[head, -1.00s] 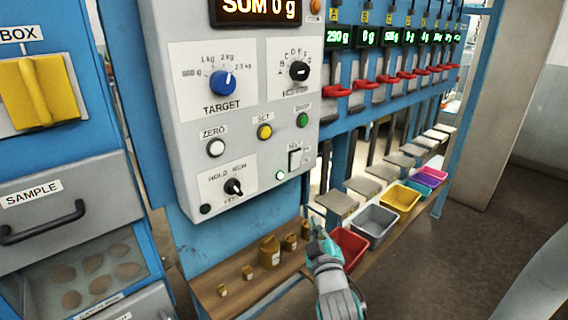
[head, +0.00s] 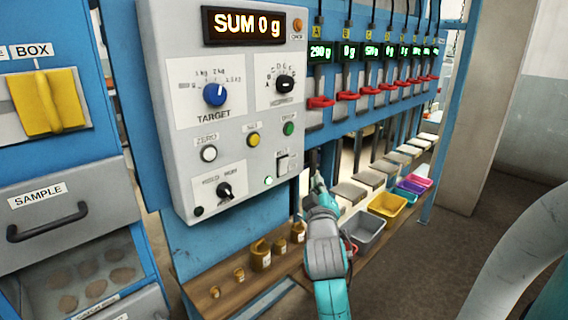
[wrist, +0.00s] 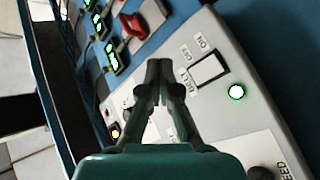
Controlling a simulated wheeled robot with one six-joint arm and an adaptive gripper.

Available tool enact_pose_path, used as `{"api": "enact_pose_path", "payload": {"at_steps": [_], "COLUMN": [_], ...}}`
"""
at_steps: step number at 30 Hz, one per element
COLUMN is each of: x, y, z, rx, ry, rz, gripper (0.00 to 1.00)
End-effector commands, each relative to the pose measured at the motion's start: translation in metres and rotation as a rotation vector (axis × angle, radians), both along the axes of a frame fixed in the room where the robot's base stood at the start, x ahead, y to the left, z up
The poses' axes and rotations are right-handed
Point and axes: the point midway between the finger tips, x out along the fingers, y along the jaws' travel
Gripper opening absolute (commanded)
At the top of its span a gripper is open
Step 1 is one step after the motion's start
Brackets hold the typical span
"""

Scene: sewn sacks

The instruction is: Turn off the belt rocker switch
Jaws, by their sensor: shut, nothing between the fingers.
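The belt rocker switch (head: 282,163) is a small white rocker at the lower right of the grey control panel (head: 180,130). In the wrist view the rocker (wrist: 207,70) shows as a white plate in a dark frame, with small ON and OFF lettering beside it. A green lamp (head: 268,181) next to it is lit, and also shows in the wrist view (wrist: 236,91). My gripper (head: 317,180) is shut and empty, to the right of the switch and slightly lower in the head view. In the wrist view its fingertips (wrist: 160,66) appear left of the rocker, apparently not touching it.
Other panel controls include a blue target knob (head: 214,95), a black knob (head: 225,190) and a yellow button (head: 253,140). Red levers (head: 320,102) line the right side. Brass weights (head: 260,254) and coloured bins (head: 387,206) stand on the shelf below.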

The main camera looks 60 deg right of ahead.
Motion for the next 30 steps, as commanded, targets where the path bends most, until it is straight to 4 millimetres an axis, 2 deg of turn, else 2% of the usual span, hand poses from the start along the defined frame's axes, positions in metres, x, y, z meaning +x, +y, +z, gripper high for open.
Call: {"api": "enact_pose_path", "payload": {"at_steps": [8,21,30], "x": [0.016,0.068,0.084], "y": [-0.003,-0.016,-0.020], "z": [0.002,0.009,0.011], "rx": [-0.001,0.000,0.000], "ry": [0.000,-0.001,-0.001], "rz": [0.002,0.002,0.002], "gripper": [0.00,0.00,0.00]}}
